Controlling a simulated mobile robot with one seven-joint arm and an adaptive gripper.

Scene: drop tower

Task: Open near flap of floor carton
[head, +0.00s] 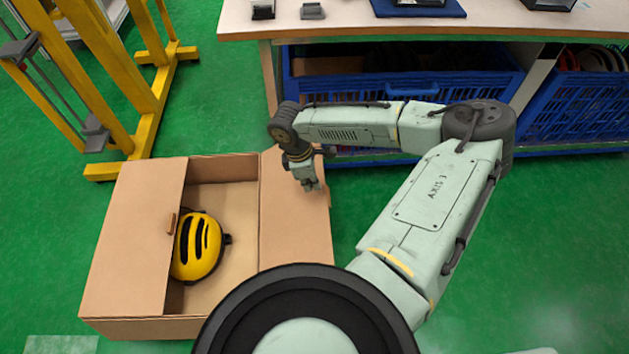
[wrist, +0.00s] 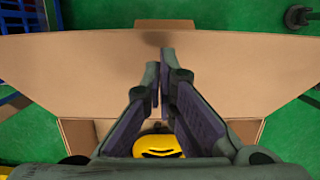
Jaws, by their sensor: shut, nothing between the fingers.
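The floor carton (head: 217,170) is a brown cardboard box on the green floor in the head view. Its left flap (head: 130,240) lies over the left part of the opening. Its right flap (head: 295,225) is swung out from the opening, and the same flap spans the wrist view (wrist: 90,72). A yellow helmet with black vents (head: 197,245) lies inside, partly hidden by the left flap; its top shows in the wrist view (wrist: 157,146). My gripper (head: 314,187) is shut and empty above the right flap. I cannot tell whether the fingertips (wrist: 160,55) touch it.
A yellow frame (head: 140,90) stands behind left. A workbench (head: 350,25) with blue crates (head: 400,95) below stands behind my arm. Green floor is clear at right.

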